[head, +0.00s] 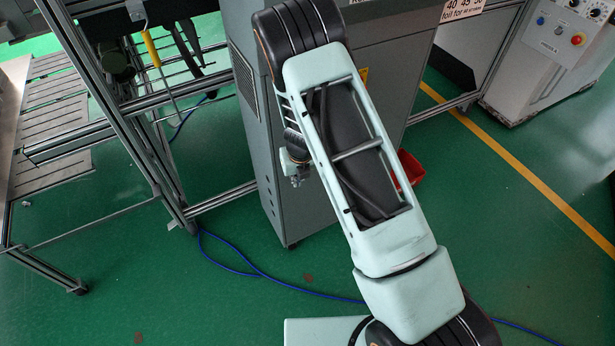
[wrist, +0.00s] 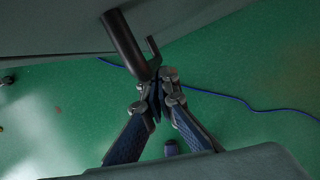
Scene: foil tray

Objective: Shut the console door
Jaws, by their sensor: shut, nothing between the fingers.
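The grey console (head: 257,130) stands in the middle of the head view, with a vented side. My arm covers much of its front, so I cannot tell there how far its door is open. In the wrist view a grey panel (wrist: 200,18) crosses the top. A dark round bar (wrist: 124,42), like a handle, and a thin bent piece stick out from it. My gripper (wrist: 159,84) is shut and empty, its fingertips close to the bar's lower end; I cannot tell whether they touch. In the head view my gripper (head: 297,180) is small, close in front of the console.
A metal frame rack (head: 150,150) stands at left. A white control box (head: 555,55) stands at the upper right. A red object (head: 409,167) shows partly behind my arm. A blue cable (head: 275,280) lies on the green floor, which is mostly clear in front.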

